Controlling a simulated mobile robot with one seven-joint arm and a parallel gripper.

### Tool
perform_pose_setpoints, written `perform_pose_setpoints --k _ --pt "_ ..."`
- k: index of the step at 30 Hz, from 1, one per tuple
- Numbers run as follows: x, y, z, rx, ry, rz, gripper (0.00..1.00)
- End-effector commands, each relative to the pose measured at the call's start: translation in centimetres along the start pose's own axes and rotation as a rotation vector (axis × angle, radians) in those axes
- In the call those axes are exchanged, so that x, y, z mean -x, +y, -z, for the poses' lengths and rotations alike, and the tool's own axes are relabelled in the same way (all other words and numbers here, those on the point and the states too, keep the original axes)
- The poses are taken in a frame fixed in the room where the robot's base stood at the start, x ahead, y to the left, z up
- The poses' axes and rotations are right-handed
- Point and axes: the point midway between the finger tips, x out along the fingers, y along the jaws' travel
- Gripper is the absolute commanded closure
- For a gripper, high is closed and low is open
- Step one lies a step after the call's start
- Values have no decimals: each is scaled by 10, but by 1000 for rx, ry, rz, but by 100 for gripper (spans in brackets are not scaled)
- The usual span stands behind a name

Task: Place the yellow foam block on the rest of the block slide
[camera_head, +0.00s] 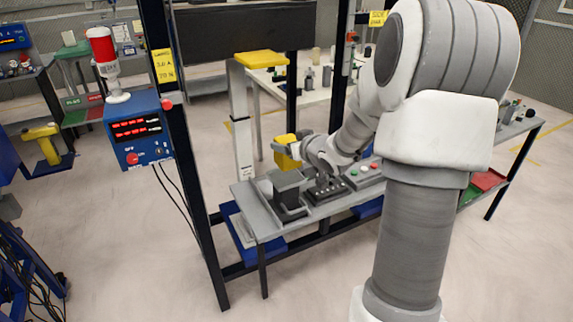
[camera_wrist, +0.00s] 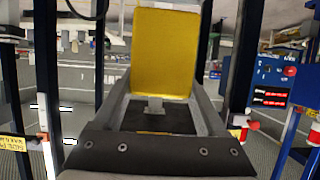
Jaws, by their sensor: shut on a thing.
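The yellow foam block (camera_head: 283,158) is held in the air above the left part of the grey bench. In the wrist view the block (camera_wrist: 165,52) stands out upright ahead of the dark palm, with grey fingers along its two sides. My gripper (camera_head: 293,149) is shut on it. Below the block is a grey stepped fixture (camera_head: 288,183) in a tray, which looks like the block slide; the block appears above it and apart from it. The gripper partly hides the block, and the slide's rest cannot be made out clearly.
A black fixture (camera_head: 327,191) and a button box (camera_head: 362,173) stand on the bench right of the slide. A tall pale post with a yellow top (camera_head: 261,58) stands behind. A dark upright (camera_head: 185,150) with a blue display box (camera_head: 138,130) is left.

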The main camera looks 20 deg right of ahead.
Motion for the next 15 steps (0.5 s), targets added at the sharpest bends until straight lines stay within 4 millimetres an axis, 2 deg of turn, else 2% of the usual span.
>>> perform_pose_setpoints --k 5,12,15 --pt "-5 -6 -7 -1 -1 0 81" --pt "-18 -6 -39 -1 -2 1 81" --pt "-18 -6 -40 0 0 -1 81"
